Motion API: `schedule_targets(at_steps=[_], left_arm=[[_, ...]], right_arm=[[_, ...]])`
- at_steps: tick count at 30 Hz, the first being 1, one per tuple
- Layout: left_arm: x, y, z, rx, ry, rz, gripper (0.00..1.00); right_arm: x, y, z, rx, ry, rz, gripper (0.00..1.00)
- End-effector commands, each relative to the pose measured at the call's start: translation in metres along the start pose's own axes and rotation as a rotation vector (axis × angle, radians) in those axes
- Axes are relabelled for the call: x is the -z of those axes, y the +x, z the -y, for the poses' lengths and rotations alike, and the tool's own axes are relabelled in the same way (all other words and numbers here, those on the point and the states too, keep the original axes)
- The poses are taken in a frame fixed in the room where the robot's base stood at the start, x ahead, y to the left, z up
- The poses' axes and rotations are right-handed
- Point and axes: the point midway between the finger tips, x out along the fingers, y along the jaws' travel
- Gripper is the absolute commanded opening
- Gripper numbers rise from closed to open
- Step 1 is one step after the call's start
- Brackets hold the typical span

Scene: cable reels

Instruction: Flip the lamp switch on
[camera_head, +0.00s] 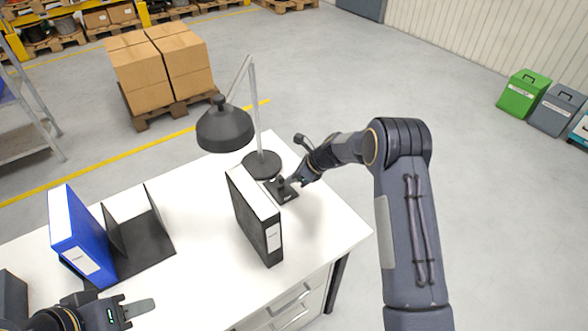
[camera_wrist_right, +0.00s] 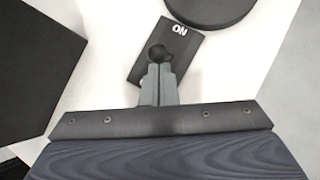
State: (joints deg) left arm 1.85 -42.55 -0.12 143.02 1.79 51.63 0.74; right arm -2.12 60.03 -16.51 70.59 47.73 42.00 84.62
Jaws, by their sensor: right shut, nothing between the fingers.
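The desk lamp (camera_head: 226,128) with a dark shade and grey arm stands at the back of the white desk, its round base (camera_head: 262,165) beside the switch. The lamp switch (camera_head: 283,190) is a small dark plate with a round-knobbed lever. In the right wrist view the switch plate (camera_wrist_right: 182,38) shows "ON" at its far end, and the knob (camera_wrist_right: 158,54) is right at my fingertips. My right gripper (camera_wrist_right: 159,72) is shut and empty, its tips at the knob; contact cannot be told. My left gripper (camera_head: 138,308) is at the lower left, over the desk's front, its jaw opening unclear.
A black binder (camera_head: 254,220) stands just left of the switch. A blue binder (camera_head: 80,240) and a dark bookend (camera_head: 140,230) are further left on the white desk (camera_head: 200,270). Boxes on a pallet (camera_head: 160,70) stand behind on the floor.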

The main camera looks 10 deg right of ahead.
Motion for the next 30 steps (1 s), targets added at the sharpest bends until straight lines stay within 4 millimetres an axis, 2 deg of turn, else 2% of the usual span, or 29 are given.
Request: schedule_targets(at_steps=[1, 5, 19, 30], left_arm=[[0.008, -0.015, -0.007, 0.000, 0.000, 0.000, 0.36], [0.012, -0.025, -0.011, 0.000, 0.000, 0.000, 0.36], [0.011, -0.022, -0.010, 0.000, 0.000, 0.001, 0.36], [0.015, -0.031, -0.014, 0.000, 0.000, 0.000, 0.36]], right_arm=[[-0.009, -0.005, -0.001, -0.015, 0.007, -0.031, 0.00], [-0.011, -0.003, 0.003, -0.027, 0.026, -0.053, 0.00], [-0.015, 0.001, 0.007, -0.025, 0.025, -0.051, 0.00], [-0.025, -0.011, 0.006, -0.025, 0.024, -0.050, 0.00]])
